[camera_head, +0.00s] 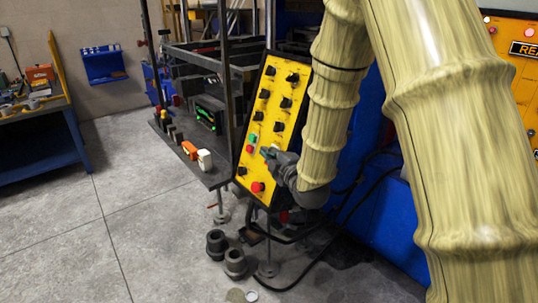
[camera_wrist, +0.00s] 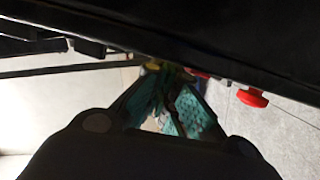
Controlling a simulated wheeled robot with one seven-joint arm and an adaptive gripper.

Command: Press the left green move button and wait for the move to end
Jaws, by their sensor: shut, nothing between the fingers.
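A tilted yellow control panel (camera_head: 268,108) with a black frame stands in the middle of the head view. A green button (camera_head: 252,138) shows on its lower left part, uncovered. My gripper (camera_head: 266,152) is in front of the panel, its fingertips just right of and below that green button. Whether the tips touch the panel is unclear. In the wrist view the teal-padded fingers (camera_wrist: 166,70) converge at the dark panel edge, shut with nothing held. My gripper and wrist hide the panel's lower right part, so any button there is out of sight.
A red mushroom button (camera_head: 257,187) sits low on the panel; a red button also shows in the wrist view (camera_wrist: 252,97). Several black knobs fill the upper panel. An orange item (camera_head: 189,150) and a white item (camera_head: 205,159) lie on the shelf at left. Cables hang below.

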